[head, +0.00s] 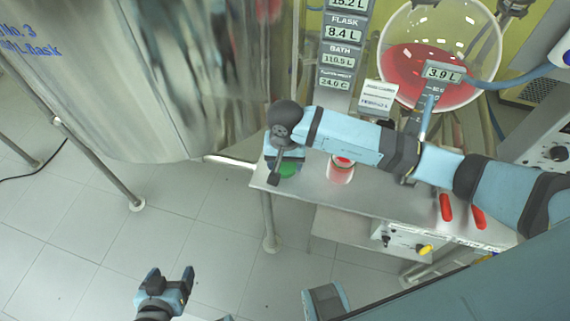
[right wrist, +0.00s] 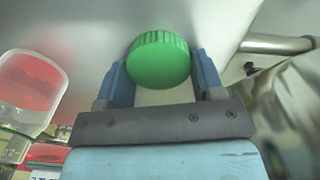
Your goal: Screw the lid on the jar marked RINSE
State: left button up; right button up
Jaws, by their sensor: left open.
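A green ribbed lid (right wrist: 159,60) lies between the fingertips of my right gripper (right wrist: 162,75) in the right wrist view. The fingers are spread about as wide as the lid; I cannot tell whether they press on it. In the head view this gripper (head: 284,166) is low over the left end of the steel bench, with the green lid (head: 289,170) partly hidden. A clear jar with red contents (head: 341,170) stands uncapped to its right; it also shows in the right wrist view (right wrist: 30,92). No RINSE marking is readable. My left gripper (head: 172,283) is open and empty above the floor.
The steel bench (head: 316,188) is narrow. A round flask with red liquid (head: 440,90), a display column (head: 343,55) and a small sign (head: 377,97) stand behind. Red handles (head: 447,208) lie right. A large steel vessel (head: 180,80) fills the left.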

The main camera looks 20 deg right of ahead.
jog(key=shift+c, duration=1.2)
notch_tip(320, 180, up, 20)
